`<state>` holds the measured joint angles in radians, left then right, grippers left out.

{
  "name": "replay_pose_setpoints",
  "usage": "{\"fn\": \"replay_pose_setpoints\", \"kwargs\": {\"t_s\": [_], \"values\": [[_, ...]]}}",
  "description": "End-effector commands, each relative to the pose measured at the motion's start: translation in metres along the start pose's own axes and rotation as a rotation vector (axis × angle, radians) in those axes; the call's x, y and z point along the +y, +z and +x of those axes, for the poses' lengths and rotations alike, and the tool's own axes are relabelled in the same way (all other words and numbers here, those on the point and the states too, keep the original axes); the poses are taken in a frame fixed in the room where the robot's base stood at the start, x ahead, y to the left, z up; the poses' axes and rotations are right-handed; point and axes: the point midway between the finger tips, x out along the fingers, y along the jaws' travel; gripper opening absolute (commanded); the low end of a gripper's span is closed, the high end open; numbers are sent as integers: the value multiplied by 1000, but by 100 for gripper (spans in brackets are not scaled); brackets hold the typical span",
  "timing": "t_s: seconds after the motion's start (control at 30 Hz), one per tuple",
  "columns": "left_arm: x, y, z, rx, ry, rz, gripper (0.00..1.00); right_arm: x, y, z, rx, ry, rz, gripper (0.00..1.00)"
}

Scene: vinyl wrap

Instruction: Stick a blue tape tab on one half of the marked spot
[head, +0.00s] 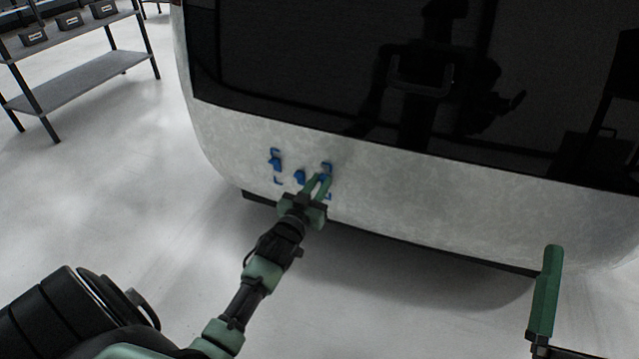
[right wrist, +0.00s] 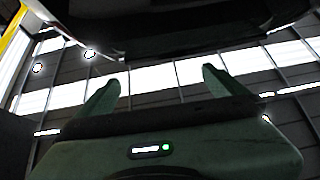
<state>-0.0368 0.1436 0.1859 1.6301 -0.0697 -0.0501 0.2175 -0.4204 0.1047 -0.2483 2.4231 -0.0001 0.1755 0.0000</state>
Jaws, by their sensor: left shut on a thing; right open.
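A marked spot (head: 278,181), set off by blue corner marks, is on the lower part of a pale, mottled vehicle panel. One blue tab (head: 276,163) is at its left edge, and another blue tab (head: 299,177) is near the middle. My left gripper (head: 322,179) is at the spot's right side, shut on a blue tape tab that its fingers mostly hide. I cannot tell whether that tab touches the panel. My right gripper (right wrist: 160,85) is open and empty in the right wrist view. In the head view one green finger of it shows at lower right.
The pale panel (head: 430,205) curves away at both sides, with a dark glossy window (head: 300,70) above it. A grey shelf (head: 80,80) with several dark boxes stands at upper left. The floor in front of the panel is clear.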

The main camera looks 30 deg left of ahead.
Motion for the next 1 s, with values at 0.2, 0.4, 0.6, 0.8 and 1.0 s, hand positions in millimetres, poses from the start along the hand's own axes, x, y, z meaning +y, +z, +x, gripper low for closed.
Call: {"fn": "replay_pose_setpoints", "kwargs": {"t_s": [0.2,0.4,0.6,0.8,1.0], "values": [[0,0,-1,0,0,0,0,0,1,1,-10,0,-2,100],[0,0,-2,0,0,0,0,1,5,2,-28,1,-3,100],[0,0,-2,0,0,0,0,1,6,2,-39,1,-4,100],[0,0,-3,0,0,0,0,2,10,2,-59,1,-5,100],[0,0,-4,0,0,0,0,2,13,1,-73,2,-5,100]]}}
